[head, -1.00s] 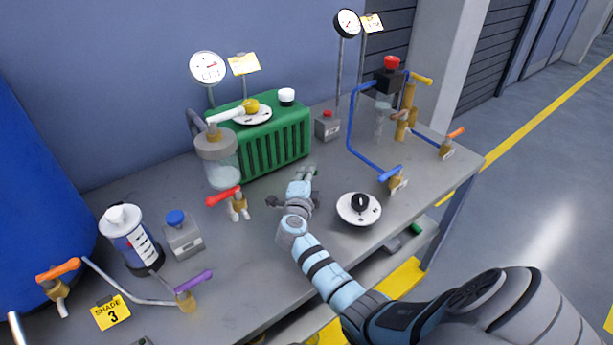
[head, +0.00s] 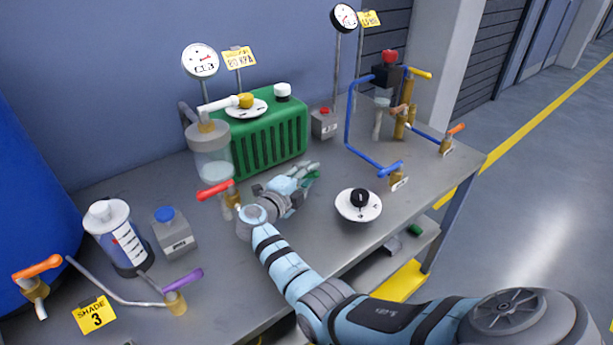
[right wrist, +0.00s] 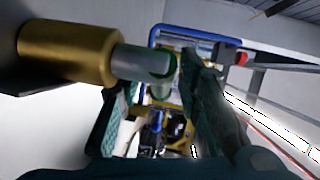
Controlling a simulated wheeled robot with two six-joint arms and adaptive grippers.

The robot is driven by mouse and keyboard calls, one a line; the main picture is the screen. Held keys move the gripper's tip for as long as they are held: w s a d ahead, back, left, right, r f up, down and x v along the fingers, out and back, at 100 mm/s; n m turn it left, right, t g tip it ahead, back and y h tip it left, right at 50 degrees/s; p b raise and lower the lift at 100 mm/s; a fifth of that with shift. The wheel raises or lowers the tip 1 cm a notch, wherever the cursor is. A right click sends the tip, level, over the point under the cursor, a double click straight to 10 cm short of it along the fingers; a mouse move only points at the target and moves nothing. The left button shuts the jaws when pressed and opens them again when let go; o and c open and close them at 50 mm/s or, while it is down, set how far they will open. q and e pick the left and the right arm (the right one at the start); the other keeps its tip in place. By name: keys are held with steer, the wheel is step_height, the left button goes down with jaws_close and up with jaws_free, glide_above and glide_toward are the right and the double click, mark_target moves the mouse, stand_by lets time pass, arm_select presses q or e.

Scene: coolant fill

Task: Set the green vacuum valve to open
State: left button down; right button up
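I cannot make out a whole green valve; a small green part (head: 311,178) shows at my right gripper's fingertips, and the hand hides most of what is there. My right gripper (head: 304,176) is low over the table, in front of the green ribbed box. In the right wrist view its two teal fingers (right wrist: 160,115) stand apart with a gap between them. There a brass cylinder (right wrist: 68,52) with a grey stem (right wrist: 140,62) crosses close by the left finger; a green edge shows at the stem's end. I cannot tell whether they touch. My left gripper is out of view.
A red-handled valve (head: 215,190) stands just left of my right gripper. A white dial with a black knob (head: 358,204) is to the right. The green ribbed box (head: 268,140) and a clear jar (head: 210,155) are behind. A blue-handled valve (head: 391,170) stands farther right.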

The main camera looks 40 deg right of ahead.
steer(key=v, duration=0.7)
steer(key=shift+s+a, duration=0.15)
steer(key=shift+a, duration=0.1)
